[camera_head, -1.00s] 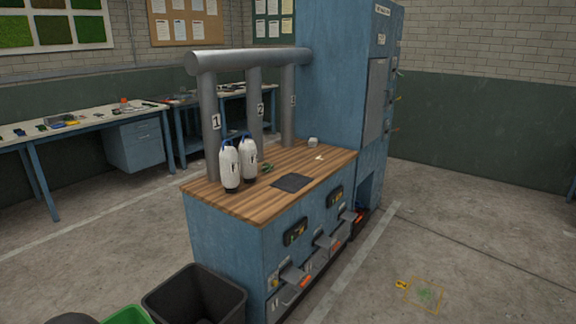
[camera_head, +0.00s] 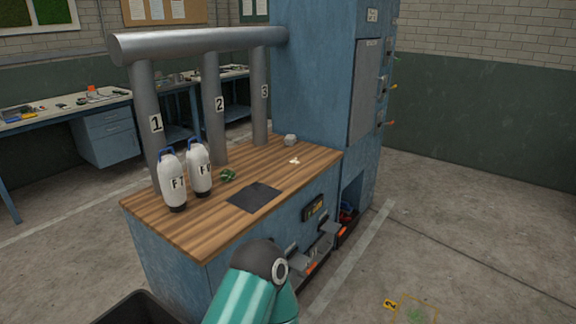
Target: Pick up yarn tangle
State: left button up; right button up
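A small dark green clump (camera_head: 227,175) that looks like the yarn tangle lies on the wooden worktop (camera_head: 190,222). It sits just right of two white bottles, a front one (camera_head: 174,182) and a rear one (camera_head: 199,170), and behind a dark flat mat (camera_head: 254,197). It is too small to make out strands. A teal arm link of mine with a dark joint rises at the bottom centre, in front of the bench. Neither gripper is in view.
A grey lump (camera_head: 291,140) and a small pale piece (camera_head: 294,161) lie farther back on the worktop. Grey pipes numbered 1 to 3 stand along its far left side. A tall blue cabinet (camera_head: 325,90) closes its back end. A black bin (camera_head: 140,310) stands front left.

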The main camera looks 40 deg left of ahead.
aim_at(229, 175)
jog(key=u, duration=0.05)
jog(key=i, duration=1.3)
jog(key=u, duration=0.85)
jog(key=i, duration=0.6)
jog(key=u, duration=0.4)
jog(key=k, duration=0.9)
jog(key=u, duration=0.2)
jog(key=i, duration=0.9)
jog(key=z, duration=0.05)
